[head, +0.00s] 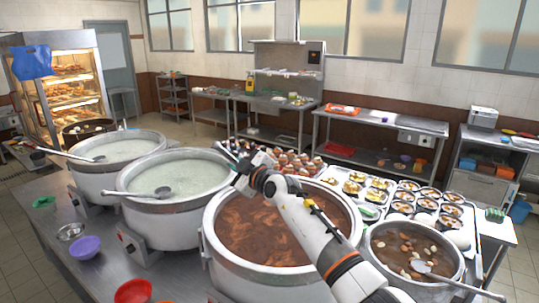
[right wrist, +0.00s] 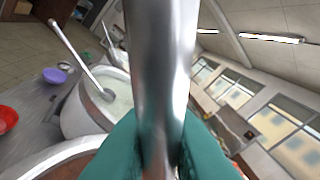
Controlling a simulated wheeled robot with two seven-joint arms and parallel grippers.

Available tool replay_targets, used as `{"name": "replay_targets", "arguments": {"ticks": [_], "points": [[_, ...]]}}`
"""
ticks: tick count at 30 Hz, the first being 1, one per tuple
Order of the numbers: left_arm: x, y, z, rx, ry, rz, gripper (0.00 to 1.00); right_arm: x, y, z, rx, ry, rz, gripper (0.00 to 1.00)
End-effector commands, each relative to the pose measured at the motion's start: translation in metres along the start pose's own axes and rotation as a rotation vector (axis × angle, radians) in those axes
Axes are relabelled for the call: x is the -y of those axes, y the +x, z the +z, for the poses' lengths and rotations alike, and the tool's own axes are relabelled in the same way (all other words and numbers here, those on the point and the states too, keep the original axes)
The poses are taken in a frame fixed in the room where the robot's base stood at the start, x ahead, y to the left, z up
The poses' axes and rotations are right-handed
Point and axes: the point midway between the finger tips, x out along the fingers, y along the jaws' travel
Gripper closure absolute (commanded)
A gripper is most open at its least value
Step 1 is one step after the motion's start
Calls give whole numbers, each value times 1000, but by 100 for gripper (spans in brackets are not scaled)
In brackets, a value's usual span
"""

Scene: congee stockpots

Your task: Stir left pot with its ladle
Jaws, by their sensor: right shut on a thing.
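Two big white pots of pale congee stand at the left in the head view: a far-left pot (head: 83,178) and a nearer pot (head: 150,212). A ladle (head: 100,157) rests in the far-left pot and another ladle (head: 150,194) rests in the nearer one, handles over the left rims. My right gripper (head: 240,168) is above the right edge of the nearer pot, beside a pot of brown stew (head: 225,270). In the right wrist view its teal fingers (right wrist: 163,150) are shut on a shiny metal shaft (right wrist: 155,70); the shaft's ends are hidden. My left gripper is out of view.
A small stew pot (head: 377,262) with a ladle (head: 440,276) stands at the right. Behind it is a tray of filled bowls (head: 400,200). A purple bowl (head: 85,247) and red bowl (head: 132,291) sit on the counter's near left.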

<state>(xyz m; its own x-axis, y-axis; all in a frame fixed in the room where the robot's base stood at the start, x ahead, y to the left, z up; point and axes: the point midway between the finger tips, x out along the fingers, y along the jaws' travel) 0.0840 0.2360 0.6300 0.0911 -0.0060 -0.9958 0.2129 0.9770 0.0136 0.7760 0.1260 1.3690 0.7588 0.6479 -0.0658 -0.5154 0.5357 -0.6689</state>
Motion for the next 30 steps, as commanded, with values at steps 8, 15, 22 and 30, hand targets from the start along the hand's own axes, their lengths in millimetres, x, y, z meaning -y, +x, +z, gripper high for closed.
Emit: {"name": "replay_targets", "arguments": {"ticks": [8, 15, 22, 30], "points": [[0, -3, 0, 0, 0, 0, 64, -16, 7, -2, -1, 5, 1, 100], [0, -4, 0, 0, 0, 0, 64, -36, 8, -25, -2, 4, 3, 100], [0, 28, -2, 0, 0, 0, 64, -57, 10, -48, 0, 2, -1, 100], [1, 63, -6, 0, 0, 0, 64, -74, 12, -68, 0, 2, -1, 100]]}}
